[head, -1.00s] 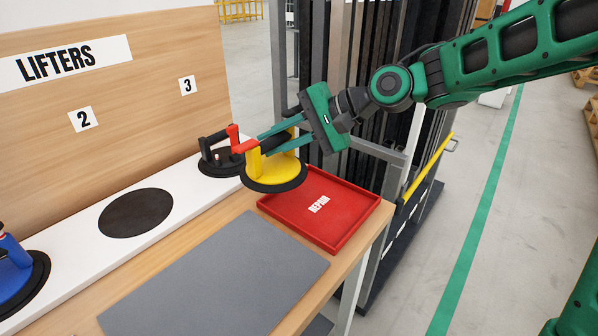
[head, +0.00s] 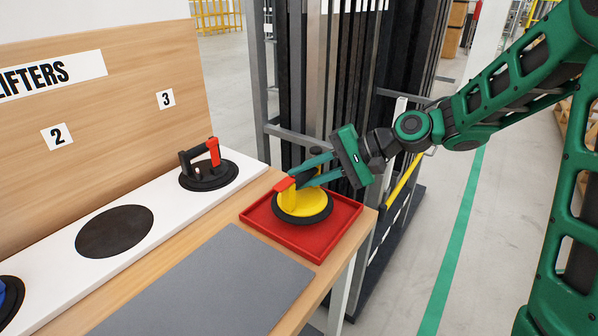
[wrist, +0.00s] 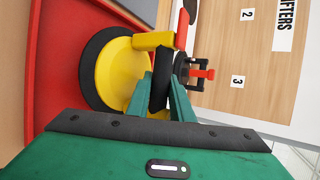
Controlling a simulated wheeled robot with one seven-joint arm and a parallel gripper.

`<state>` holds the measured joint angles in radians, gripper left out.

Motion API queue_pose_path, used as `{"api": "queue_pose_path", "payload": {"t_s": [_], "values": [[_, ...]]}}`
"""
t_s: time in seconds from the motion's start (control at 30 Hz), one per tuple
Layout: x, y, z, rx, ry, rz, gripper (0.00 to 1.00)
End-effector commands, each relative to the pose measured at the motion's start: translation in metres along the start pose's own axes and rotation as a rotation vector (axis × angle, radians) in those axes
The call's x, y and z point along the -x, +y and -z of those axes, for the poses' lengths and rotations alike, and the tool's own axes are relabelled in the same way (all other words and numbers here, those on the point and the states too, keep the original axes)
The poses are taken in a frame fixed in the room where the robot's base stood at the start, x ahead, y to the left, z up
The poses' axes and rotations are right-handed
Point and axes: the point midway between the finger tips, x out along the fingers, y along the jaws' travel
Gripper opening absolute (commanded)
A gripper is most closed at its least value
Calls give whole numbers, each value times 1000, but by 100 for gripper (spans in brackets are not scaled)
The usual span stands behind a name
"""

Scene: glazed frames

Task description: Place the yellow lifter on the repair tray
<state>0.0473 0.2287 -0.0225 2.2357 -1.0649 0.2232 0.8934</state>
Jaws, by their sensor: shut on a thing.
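The yellow lifter (head: 312,203) has a yellow body on a black round pad, with a black handle and a red lever. In the head view it is over the middle of the red repair tray (head: 318,256), inside its rim as seen from here; I cannot tell for certain whether the pad touches the tray floor. My gripper (head: 305,172) is shut on the lifter's black handle from the right. In the wrist view the green fingers (wrist: 160,98) close around the handle of the yellow lifter (wrist: 112,72), and the red tray (wrist: 62,30) shows beneath. The tray's lettering is hidden.
A black lifter with a red lever (head: 208,172) stands on the white shelf near label 3. An empty dark spot (head: 114,231) is by label 2. A blue lifter (head: 8,298) shows at the left edge. A grey mat (head: 205,285) lies clear on the bench.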

Motion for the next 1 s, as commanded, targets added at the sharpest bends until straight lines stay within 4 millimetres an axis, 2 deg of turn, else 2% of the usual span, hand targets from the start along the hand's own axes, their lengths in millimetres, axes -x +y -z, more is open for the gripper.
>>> {"api": "queue_pose_path", "payload": {"t_s": [0.27, 0.6, 0.63, 0.7, 1.0], "values": [[-16, 25, 6, -2, -1, 2, 0], [-17, 27, 7, 0, 0, 2, 0], [-17, 28, 7, -1, 0, -1, 25], [-17, 28, 7, -1, 1, -1, 39], [-16, 27, 7, -1, 1, -1, 39]]}}
